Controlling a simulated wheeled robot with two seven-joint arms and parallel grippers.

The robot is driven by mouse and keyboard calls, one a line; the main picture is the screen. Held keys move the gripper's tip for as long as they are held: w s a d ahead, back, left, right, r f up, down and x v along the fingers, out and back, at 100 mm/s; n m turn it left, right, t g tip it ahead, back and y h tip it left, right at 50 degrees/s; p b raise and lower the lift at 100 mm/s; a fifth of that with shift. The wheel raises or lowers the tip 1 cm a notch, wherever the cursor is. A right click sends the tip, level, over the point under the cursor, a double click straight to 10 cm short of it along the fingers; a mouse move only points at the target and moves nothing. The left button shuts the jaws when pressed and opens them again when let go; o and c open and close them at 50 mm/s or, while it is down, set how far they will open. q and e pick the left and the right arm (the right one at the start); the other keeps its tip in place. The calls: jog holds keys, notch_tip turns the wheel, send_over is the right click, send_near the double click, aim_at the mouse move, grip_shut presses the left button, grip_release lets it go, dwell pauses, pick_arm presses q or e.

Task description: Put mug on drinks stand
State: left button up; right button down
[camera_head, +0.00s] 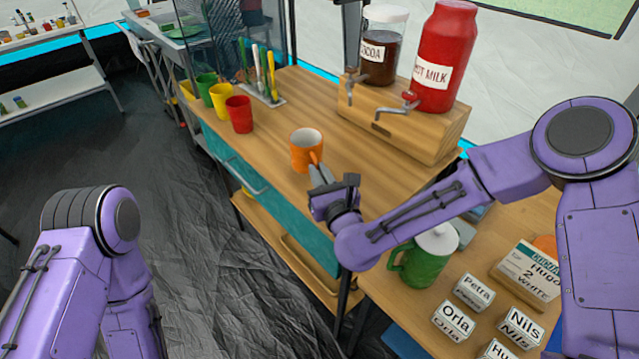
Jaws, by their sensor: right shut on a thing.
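An orange mug (305,147) with a pale inside is upright at the wooden table's front edge, its handle toward my right gripper. I cannot tell whether its base touches the tabletop. My right gripper (320,176) is shut on the mug's handle, and the fingers partly hide it. A wooden stand (408,132) at the table's back right carries a cocoa dispenser (380,50) and a red hot milk dispenser (444,55), with taps in front. The mug is apart from this stand, to its front left. My left arm shows at lower left, but its gripper is out of view.
Red (240,114), yellow (221,98) and green (206,86) cups stand along the table's left edge near a utensil holder (263,92). A green lidded jug (425,258) and several name blocks (475,291) are on the nearer surface. The tabletop (325,105) between cups and stand is clear.

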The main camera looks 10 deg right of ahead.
notch_tip(320, 180, down, 3)
jog(key=shift+a+f, duration=0.1)
jog(key=shift+f+b, duration=0.15)
jog(key=shift+b, duration=0.15)
jog(key=c, duration=1.2)
grip_release()
jog(key=shift+s+r+p, duration=0.1)
jog(key=shift+r+p, duration=0.2)
jog(key=b+v, duration=0.1)
jog(key=v, duration=0.4)
jog(key=b+v, duration=0.2)
jog(key=v, duration=0.4)
jog(key=shift+f, duration=0.25)
jog(key=shift+s+d+r, duration=0.15)
jog(key=shift+s+d, duration=0.05)
jog(key=shift+s, duration=0.2)
